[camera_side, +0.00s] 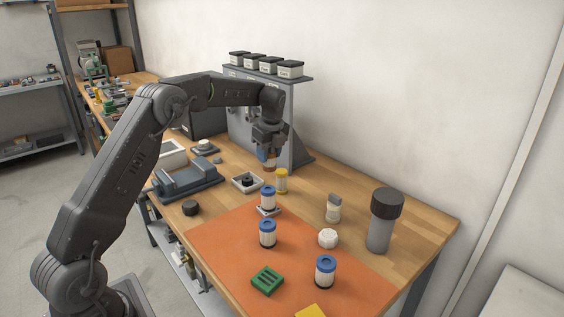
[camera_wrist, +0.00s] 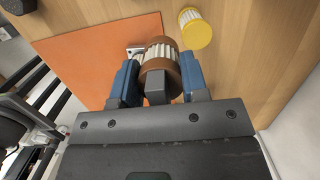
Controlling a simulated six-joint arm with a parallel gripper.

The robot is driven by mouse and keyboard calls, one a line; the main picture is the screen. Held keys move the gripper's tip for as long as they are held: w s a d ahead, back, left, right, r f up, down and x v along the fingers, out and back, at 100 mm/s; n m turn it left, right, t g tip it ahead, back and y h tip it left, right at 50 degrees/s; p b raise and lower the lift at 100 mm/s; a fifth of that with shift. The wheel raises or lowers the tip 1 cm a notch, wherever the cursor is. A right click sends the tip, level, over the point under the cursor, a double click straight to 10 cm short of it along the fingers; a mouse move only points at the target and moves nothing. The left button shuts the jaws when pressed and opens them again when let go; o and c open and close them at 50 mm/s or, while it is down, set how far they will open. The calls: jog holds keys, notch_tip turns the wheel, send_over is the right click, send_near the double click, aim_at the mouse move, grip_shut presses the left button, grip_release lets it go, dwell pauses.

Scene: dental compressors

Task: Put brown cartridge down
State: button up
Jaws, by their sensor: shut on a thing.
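My gripper (camera_side: 268,151) is shut on the brown cartridge (camera_side: 270,167) and holds it in the air above the bench, near the grey stand. In the wrist view, the brown cartridge (camera_wrist: 161,76) has brown end bands and a pleated white middle, and sits between the blue fingers of my gripper (camera_wrist: 158,82). A yellow cartridge (camera_side: 282,181) stands on the wood just right of and below it in the side view; it also shows in the wrist view (camera_wrist: 195,29). The spot directly under the held cartridge is partly hidden.
Several blue-capped cartridges (camera_side: 267,234) stand on or beside the orange mat (camera_side: 221,246). A grey shelf stand (camera_side: 300,130) rises behind. A tall dark-capped cylinder (camera_side: 381,230) stands right.

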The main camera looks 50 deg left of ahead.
jog(key=shift+s+a+r, duration=0.25)
jog(key=shift+a, duration=0.05)
jog(key=s+d+m+h, duration=0.2)
jog(key=d+m, duration=1.1)
jog(key=m, duration=0.5)
jog(key=s+d+m+h, duration=0.1)
jog(key=d+m+h, duration=0.1)
jog(key=d+m, duration=1.35)
jog(key=d+f, duration=0.2)
jog(key=w+d+f+m, duration=0.1)
jog(key=d+f, duration=0.1)
jog(key=d, duration=0.1)
jog(key=w+d+f+m, duration=0.1)
jog(key=d+f, duration=0.1)
jog(key=d, duration=0.1)
jog(key=shift+w+f+m, duration=0.1)
jog(key=shift+f+m, duration=0.05)
jog(key=shift+m, duration=0.1)
jog(key=shift+f, duration=2.05)
jog(key=shift+f, duration=0.15)
